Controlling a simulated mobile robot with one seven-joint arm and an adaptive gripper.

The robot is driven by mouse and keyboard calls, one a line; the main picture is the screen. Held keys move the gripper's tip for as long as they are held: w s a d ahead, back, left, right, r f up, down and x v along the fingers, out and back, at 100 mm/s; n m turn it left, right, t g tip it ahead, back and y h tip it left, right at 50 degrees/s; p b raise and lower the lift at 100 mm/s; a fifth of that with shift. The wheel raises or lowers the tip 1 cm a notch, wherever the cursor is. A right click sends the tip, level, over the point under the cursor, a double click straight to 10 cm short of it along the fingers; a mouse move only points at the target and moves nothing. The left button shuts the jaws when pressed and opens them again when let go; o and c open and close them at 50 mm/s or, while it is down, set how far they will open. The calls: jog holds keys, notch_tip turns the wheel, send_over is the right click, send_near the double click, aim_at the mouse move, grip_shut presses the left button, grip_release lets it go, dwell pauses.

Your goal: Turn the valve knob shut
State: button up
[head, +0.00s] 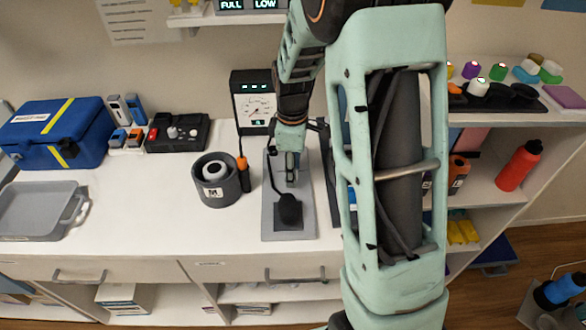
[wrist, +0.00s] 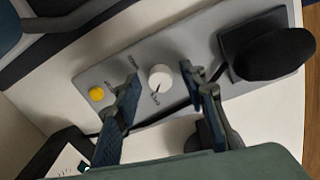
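The valve knob (wrist: 160,77) is a small round white dial with a dark pointer line, set on a grey panel (wrist: 190,52) with small printed labels beside it. My gripper (wrist: 159,80) is open, with one finger on each side of the knob in the wrist view. I cannot tell whether the fingertips touch it; a gap shows on both sides. In the head view my gripper (head: 291,180) points down over the upper part of the panel (head: 302,226), and the knob is hidden behind it.
A yellow button (wrist: 96,94) and a black rounded pad (wrist: 274,54) on a cable are on the same panel. A gauge box (head: 253,107) stands behind. A dark cup (head: 217,186) and an orange-tipped tool (head: 243,173) stand left.

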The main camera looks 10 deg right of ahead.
grip_shut()
jog(key=shift+m, duration=0.3)
jog(key=m, duration=0.3)
jog(key=shift+m, duration=0.4)
jog(key=m, duration=0.4)
jog(key=shift+a+m, duration=0.1)
jog(key=shift+m, duration=0.2)
jog(key=m, duration=0.4)
jog(key=shift+g, duration=0.3)
jog(key=m, duration=0.4)
jog(key=shift+a+m, duration=0.1)
jog(key=shift+m, duration=0.2)
